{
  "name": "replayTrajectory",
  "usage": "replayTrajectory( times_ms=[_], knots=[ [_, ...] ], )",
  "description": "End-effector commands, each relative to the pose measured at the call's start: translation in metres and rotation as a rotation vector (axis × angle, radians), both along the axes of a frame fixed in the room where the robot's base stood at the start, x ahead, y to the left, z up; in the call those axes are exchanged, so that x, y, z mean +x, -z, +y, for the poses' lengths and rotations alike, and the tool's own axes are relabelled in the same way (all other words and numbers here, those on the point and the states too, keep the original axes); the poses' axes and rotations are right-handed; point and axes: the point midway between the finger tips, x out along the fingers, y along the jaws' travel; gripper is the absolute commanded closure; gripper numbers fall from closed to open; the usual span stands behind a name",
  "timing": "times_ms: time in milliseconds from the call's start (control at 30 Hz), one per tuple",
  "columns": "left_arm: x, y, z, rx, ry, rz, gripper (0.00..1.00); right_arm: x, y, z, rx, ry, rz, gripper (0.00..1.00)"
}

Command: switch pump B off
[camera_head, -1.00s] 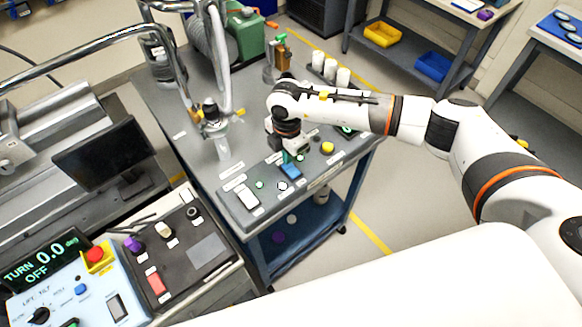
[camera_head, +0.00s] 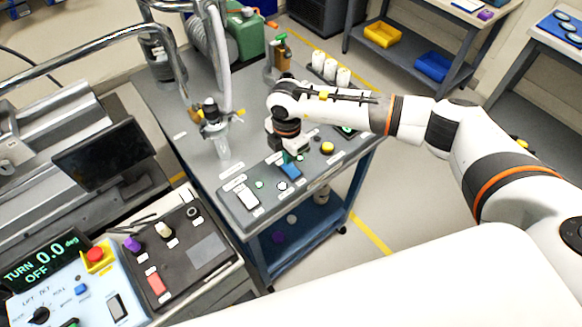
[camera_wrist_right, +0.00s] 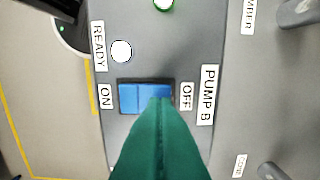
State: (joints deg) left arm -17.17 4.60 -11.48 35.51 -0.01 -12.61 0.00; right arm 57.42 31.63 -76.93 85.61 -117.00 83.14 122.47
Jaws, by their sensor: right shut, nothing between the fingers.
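Pump B's switch is a blue rocker (camera_wrist_right: 130,98) on the grey control panel, between an ON label (camera_wrist_right: 105,96) and an OFF label (camera_wrist_right: 187,96). A PUMP B label (camera_wrist_right: 209,94) lies beyond the OFF label. In the head view the blue rocker (camera_head: 291,171) shows just below my right gripper (camera_head: 287,157). In the wrist view my right gripper (camera_wrist_right: 161,100) is shut and empty. Its green fingertips cover part of the rocker's OFF half; whether they touch it I cannot tell. The rocker's tilt is not clear. My left gripper is not in view.
A whitish READY lamp (camera_wrist_right: 121,51) and a green lamp (camera_wrist_right: 163,4) are near the rocker. A white rocker (camera_head: 248,199) and a yellow knob (camera_head: 327,147) share the panel. A glass-and-metal fitting (camera_head: 215,125) stands on the cart to the left of my right gripper.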

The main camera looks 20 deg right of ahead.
Motion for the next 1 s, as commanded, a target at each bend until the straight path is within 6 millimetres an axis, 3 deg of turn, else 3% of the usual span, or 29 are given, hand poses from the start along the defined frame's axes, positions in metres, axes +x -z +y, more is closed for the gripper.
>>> replayTrajectory(
  times_ms=[1000],
  knots=[
    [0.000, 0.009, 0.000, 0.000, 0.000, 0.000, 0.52, 0.000, 0.012, 0.000, 0.000, 0.000, 0.000, 1.00]
  ],
)
